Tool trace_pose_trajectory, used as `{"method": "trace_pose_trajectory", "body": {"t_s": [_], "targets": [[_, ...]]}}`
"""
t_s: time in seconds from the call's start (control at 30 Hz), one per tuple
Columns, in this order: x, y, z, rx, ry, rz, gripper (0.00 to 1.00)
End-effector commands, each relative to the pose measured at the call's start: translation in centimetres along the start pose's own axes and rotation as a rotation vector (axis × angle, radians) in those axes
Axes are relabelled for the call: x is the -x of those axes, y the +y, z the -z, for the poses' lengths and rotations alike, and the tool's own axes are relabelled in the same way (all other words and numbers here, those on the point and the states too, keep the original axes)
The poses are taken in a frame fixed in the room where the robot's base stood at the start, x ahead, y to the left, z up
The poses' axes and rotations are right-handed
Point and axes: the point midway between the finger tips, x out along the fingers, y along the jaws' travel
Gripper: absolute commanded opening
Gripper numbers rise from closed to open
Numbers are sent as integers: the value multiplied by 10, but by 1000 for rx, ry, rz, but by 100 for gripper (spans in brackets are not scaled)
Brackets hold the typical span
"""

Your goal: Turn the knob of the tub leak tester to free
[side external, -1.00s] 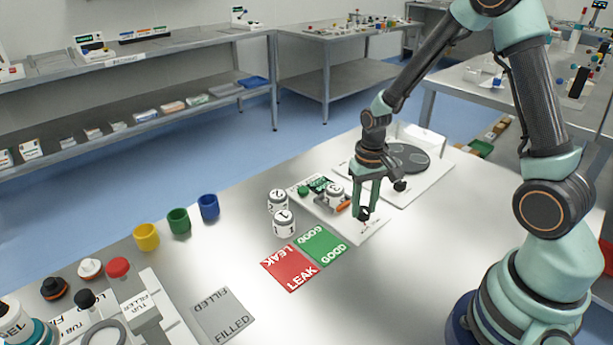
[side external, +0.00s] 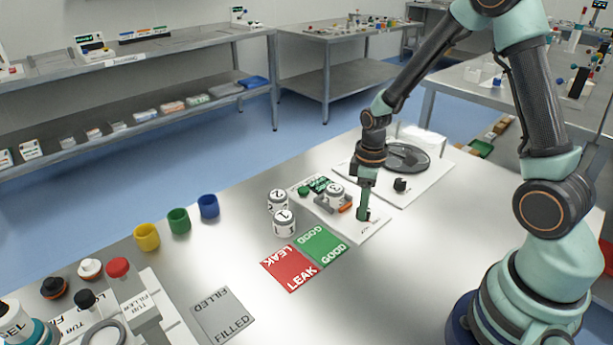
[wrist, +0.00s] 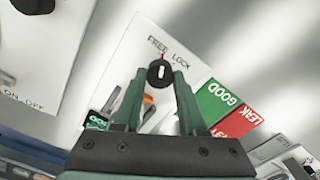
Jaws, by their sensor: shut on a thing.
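Tubs marked 1 (side external: 284,224) and 2 (side external: 278,201) stand left of the tester. Red LEAK (side external: 289,268) and green GOOD (side external: 321,246) mats lie in front. A plate with a dark disc (side external: 408,158) and a black knob (side external: 400,185) is behind right.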

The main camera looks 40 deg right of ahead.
Motion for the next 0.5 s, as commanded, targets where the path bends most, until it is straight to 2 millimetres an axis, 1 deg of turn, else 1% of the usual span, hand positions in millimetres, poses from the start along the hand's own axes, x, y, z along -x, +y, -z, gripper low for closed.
{"method": "trace_pose_trajectory", "body": {"t_s": [0.2,0.5], "targets": [[1,0,0,145,0,0,0],[1,0,0,252,0,-1,0]]}}
